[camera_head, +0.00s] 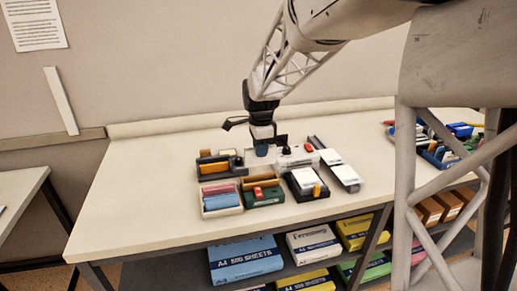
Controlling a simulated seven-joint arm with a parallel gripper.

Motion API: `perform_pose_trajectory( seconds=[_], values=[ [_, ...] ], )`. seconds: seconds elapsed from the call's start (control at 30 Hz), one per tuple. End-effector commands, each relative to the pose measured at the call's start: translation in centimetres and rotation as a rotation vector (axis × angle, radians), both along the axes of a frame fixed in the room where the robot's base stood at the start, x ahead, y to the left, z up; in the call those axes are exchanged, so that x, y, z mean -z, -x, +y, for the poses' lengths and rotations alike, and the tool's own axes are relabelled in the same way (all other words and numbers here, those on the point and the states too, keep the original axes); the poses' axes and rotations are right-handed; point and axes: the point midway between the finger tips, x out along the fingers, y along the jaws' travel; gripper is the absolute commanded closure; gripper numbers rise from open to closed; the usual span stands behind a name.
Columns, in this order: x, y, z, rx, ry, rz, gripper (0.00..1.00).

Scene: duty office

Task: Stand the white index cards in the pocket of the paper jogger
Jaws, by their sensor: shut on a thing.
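My gripper (266,140) points down over the group of trays in the middle of the desk. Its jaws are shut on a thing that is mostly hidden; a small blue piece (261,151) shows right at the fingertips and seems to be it. White, card-like stacks show at the right of the group: one in a black holder (291,187) with an orange piece at its front, and one on a long grey tray (345,173). I cannot tell which are the index cards. A pale block (298,160) behind the black holder may be the jogger; its pocket cannot be made out.
A dark tray with orange pieces (214,169), a pale tray with pink and blue blocks (221,202) and a green box with a red piece (263,196) crowd close. More coloured stationery (440,150) lies at the right. The desk's left side (140,200) is clear.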

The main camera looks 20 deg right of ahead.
Motion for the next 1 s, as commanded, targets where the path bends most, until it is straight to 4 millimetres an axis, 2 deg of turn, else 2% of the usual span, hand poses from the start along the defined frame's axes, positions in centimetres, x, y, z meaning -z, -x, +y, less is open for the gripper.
perform_pose_trajectory(
  seconds=[0.47, 1.0],
  values=[
    [0.8, 0.0, 0.0, 0.0, 0.0, 0.001, 1.0],
    [3.7, 0.0, 0.0, 0.0, 0.0, 0.001, 1.0]
  ],
)
